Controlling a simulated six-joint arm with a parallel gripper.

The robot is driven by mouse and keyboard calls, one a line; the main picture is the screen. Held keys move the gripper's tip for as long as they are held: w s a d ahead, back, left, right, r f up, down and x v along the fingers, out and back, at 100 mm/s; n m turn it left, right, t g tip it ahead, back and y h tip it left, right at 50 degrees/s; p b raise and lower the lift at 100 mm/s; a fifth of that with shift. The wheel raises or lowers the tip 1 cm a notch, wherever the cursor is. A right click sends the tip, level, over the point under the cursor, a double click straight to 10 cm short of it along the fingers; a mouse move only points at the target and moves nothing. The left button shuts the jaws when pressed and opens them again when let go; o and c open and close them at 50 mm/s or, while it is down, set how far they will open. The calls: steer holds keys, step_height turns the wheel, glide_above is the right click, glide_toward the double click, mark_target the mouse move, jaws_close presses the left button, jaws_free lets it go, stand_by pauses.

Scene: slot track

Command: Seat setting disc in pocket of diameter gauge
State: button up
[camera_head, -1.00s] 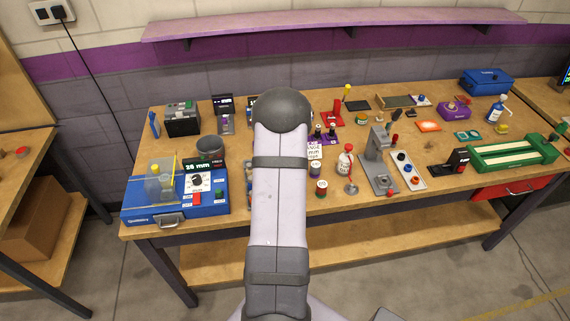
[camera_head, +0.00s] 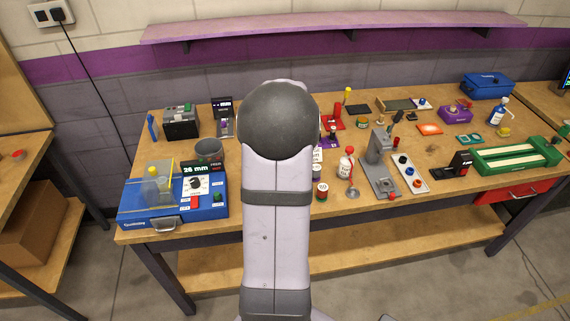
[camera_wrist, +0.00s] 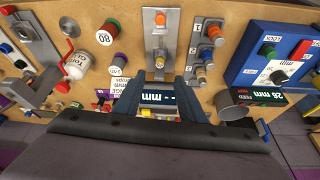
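My gripper (camera_wrist: 160,82) shows in the wrist view with its two grey-blue fingers apart and nothing visible held between them. Beyond them is a dark display (camera_wrist: 158,98) reading dashes and "mm", which seems to belong to the diameter gauge. Above it in that view, a grey metal plate (camera_wrist: 158,42) carries an orange-red knob (camera_wrist: 160,18) and a small round part near the fingers. I cannot tell whether that part is the setting disc or where the pocket is. In the head view my arm hides the gripper and this spot.
A blue box (camera_head: 150,212) with a "26 mm" panel stands at the left. A glue bottle (camera_head: 346,163), a grey stand (camera_head: 377,160) and a green fixture (camera_head: 515,156) stand to the right. Labelled cans, one marked 80 (camera_wrist: 105,35), and a plate with numbered knobs (camera_wrist: 204,50) flank the gauge.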

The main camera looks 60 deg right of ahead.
steer(key=w+a+n+y, duration=0.1)
steer(key=w+a+n, duration=0.15)
steer(key=a, duration=0.75)
steer(key=w+a+n+y, duration=0.1)
steer(key=w+a+n, duration=0.15)
steer(key=a, duration=0.75)
steer(key=s+a+n+g, duration=0.1)
steer(key=s+a, duration=0.4)
steer(key=a, duration=0.5)
steer(key=s+a+f+n+g+y, duration=0.1)
steer(key=s+a+n, duration=0.3)
steer(key=a, duration=0.6)
steer(key=shift+s+a+n+g+y, duration=0.3)
steer(key=shift+s+g, duration=0.1)
steer(key=shift+s, duration=0.2)
